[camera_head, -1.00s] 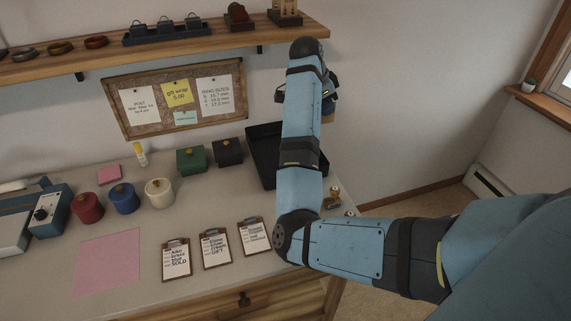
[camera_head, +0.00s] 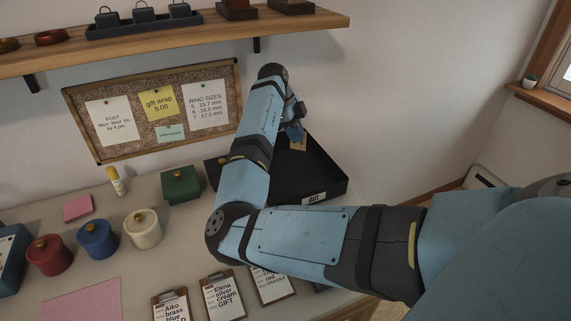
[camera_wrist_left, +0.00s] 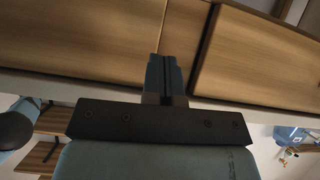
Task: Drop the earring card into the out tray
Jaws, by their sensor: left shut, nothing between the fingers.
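The out tray (camera_head: 335,185) is a black tray with a white label on its front, at the right end of the bench in the head view. My right gripper (camera_head: 297,133) is over the tray, partly hidden by its own wrist. A small tan card, the earring card (camera_head: 299,145), shows at its fingertips and appears held, above the tray floor. My left gripper (camera_wrist_left: 166,76) shows only in the left wrist view, shut and empty, in front of wooden drawer fronts.
Lidded pots in red (camera_head: 49,256), blue (camera_head: 97,239) and cream (camera_head: 143,229) stand left on the bench. A green box (camera_head: 180,185) is left of the tray. Clipboards (camera_head: 222,296) lie at the front. A shelf (camera_head: 180,35) and a pinboard (camera_head: 152,108) are on the wall behind.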

